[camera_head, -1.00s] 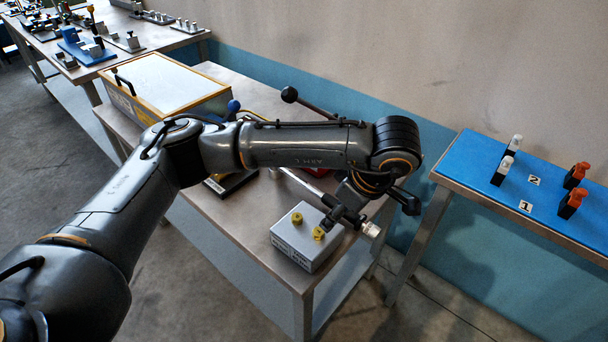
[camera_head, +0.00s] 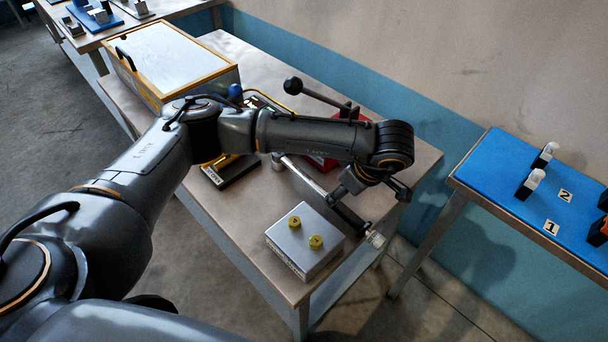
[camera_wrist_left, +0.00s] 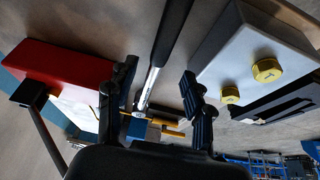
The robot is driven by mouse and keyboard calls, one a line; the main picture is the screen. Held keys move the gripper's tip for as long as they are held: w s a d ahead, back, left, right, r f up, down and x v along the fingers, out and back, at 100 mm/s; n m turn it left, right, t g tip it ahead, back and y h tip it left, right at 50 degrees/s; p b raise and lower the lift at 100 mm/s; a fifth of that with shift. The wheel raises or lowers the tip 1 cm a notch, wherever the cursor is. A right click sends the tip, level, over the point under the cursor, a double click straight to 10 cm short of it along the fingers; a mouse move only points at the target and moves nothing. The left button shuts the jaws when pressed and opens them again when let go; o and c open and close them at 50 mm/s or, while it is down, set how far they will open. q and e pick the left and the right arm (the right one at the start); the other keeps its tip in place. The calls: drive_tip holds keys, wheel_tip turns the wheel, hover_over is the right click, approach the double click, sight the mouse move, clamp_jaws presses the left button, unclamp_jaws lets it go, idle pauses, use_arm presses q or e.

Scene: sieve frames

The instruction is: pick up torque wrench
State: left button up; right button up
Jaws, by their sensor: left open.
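The torque wrench lies at the front right of the middle table, with a silver shaft (camera_head: 302,176) and a dark handle (camera_head: 347,213). Its clear or metallic tip (camera_head: 375,239) is near the table edge. My left gripper (camera_head: 362,184) is over the handle side of the wrench. In the left wrist view my left gripper (camera_wrist_left: 160,78) is open, its two black fingers on either side of the wrench (camera_wrist_left: 151,82); I cannot tell if they touch it. My arm hides part of the table. My right gripper is not in view.
A grey box with two yellow knobs (camera_head: 285,243) stands close beside the wrench. A red block (camera_head: 318,162), a lever with a black ball (camera_head: 293,86) and a yellow-framed case (camera_head: 236,71) are farther back. A blue-topped table (camera_head: 495,175) stands right, across a gap.

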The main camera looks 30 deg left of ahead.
sight(317, 192)
use_arm(q)
drive_tip(key=shift+w+a+f, duration=0.1)
drive_tip(key=shift+a+f, duration=0.05)
drive_tip(key=shift+f, duration=0.25)
drive_tip(key=shift+p+x, duration=0.85)
drive_tip(key=shift+x, duration=1.55)
drive_tip(key=shift+f, duration=0.2)
drive_tip(key=shift+c, duration=1)
clamp_jaws()
drive_tip(key=shift+r, duration=0.1)
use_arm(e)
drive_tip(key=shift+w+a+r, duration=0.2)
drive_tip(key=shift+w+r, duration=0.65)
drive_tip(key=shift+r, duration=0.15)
